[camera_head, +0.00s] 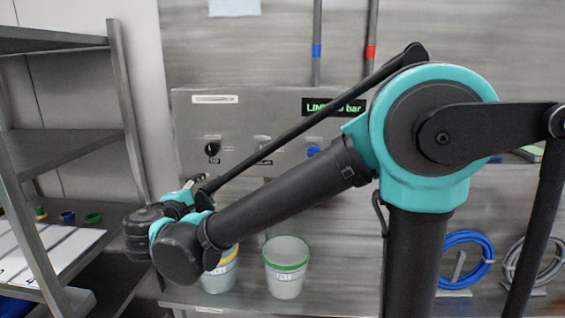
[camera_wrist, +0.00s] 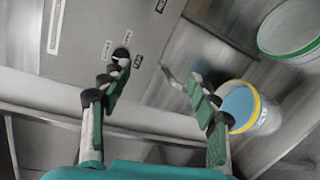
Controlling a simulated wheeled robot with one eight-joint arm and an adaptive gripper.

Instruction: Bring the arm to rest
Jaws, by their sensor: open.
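My arm reaches across the head view from the right, and its wrist hangs at the left, in front of the steel panel (camera_head: 250,110). My gripper (camera_wrist: 150,100) shows in the wrist view with its two green-padded fingers spread wide apart. Nothing is between the fingers. In the head view the gripper's fingers are mostly hidden behind the wrist. The panel also fills the upper left of the wrist view (camera_wrist: 95,35), with a black knob (camera_wrist: 121,54) beyond the left finger. A yellow-rimmed bucket (camera_wrist: 262,116) appears beside the right finger, and I cannot tell whether they touch.
A green-rimmed bucket (camera_head: 286,267) and the yellow-rimmed bucket (camera_head: 221,276) stand on the bench below my forearm. A metal shelf rack (camera_head: 130,120) rises close on the left. Blue hose (camera_head: 466,238) and grey hose (camera_head: 540,250) coils stand at the right.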

